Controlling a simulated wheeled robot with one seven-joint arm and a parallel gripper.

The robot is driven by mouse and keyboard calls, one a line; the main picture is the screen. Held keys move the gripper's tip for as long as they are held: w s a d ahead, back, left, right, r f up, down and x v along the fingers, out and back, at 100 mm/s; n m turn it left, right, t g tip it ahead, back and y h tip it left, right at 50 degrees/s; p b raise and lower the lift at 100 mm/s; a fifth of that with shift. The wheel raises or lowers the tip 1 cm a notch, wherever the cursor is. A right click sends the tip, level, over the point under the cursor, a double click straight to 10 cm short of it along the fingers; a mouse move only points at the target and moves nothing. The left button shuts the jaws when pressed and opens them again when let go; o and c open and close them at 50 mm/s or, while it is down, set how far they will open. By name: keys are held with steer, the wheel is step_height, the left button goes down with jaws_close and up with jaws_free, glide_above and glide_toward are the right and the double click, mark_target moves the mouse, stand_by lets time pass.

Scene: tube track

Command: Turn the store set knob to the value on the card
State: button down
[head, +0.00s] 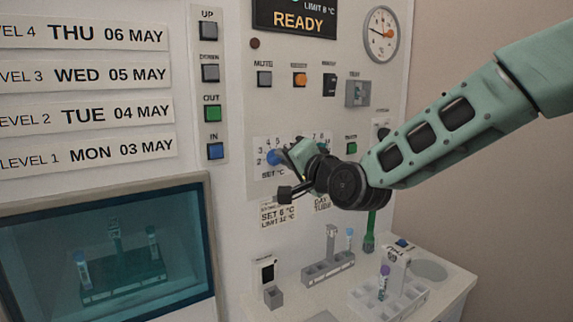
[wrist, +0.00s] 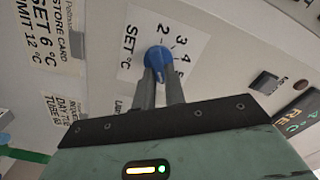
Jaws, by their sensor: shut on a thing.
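The blue set knob (head: 273,157) is on the wall panel, on a white dial plate marked "SET °C". In the wrist view the knob (wrist: 157,58) is between my fingertips, with 2, 3 and 4 printed around it. My gripper (wrist: 158,76) is shut on the knob; it also shows in the head view (head: 286,160). The knob's pointer cannot be read clearly. The store card (head: 279,215) below the dial reads "SET 6 °C, LIMIT 12 °C"; it also shows in the wrist view (wrist: 44,30).
A second dial, right of the set dial, is mostly hidden behind my gripper. A display (head: 295,17) above reads "READY". Several buttons surround the panel. Tube racks (head: 328,270) stand on the shelf below, and a glass window (head: 108,250) is at lower left.

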stand_by(0.4)
steer(key=c, duration=1.5)
jaws_free()
steer(key=shift+o, duration=0.2)
steer(key=b+v, duration=0.2)
steer(key=v, duration=1.5)
steer(key=shift+s+d, duration=0.2)
steer(key=shift+f, duration=0.15)
